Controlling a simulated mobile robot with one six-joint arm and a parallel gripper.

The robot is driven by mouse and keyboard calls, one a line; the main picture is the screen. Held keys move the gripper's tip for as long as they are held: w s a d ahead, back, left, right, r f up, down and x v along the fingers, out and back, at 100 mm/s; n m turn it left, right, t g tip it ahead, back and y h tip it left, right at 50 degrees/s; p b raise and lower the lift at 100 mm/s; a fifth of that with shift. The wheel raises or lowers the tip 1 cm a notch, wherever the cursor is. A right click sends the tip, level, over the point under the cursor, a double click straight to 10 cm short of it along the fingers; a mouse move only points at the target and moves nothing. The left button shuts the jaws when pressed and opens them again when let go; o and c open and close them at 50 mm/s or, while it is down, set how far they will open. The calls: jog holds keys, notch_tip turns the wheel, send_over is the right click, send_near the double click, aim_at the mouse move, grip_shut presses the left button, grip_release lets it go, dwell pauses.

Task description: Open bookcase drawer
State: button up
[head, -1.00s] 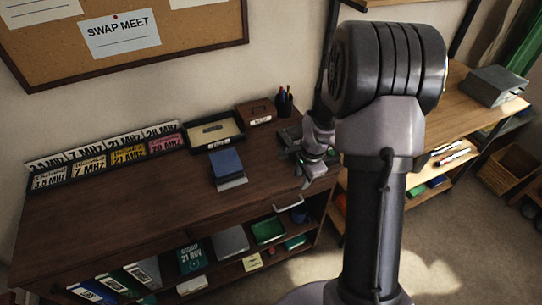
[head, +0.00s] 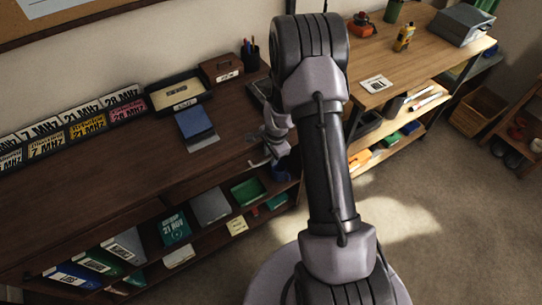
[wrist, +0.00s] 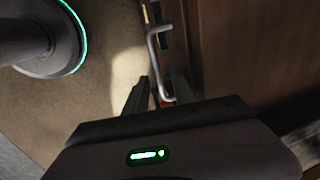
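The bookcase (head: 110,195) is dark brown wood, with its drawer front under the top at the right end. The drawer's pale metal handle (wrist: 155,60) is a U-shaped bar in the wrist view. My gripper (wrist: 160,88) is open there, its two dark fingers pointing at the handle. The handle's near end appears between or just beyond the fingertips; contact cannot be made out. In the head view my gripper (head: 266,160) is at the bookcase's right front edge, partly hidden by my arm. The drawer looks shut, though its front is mostly hidden.
A blue box (head: 195,125), a tray (head: 178,95) and a brown case (head: 222,68) stand on the bookcase top. A light wooden desk (head: 440,45) stands at right. Floor in front is clear.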

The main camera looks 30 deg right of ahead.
grip_shut()
dwell(1.4)
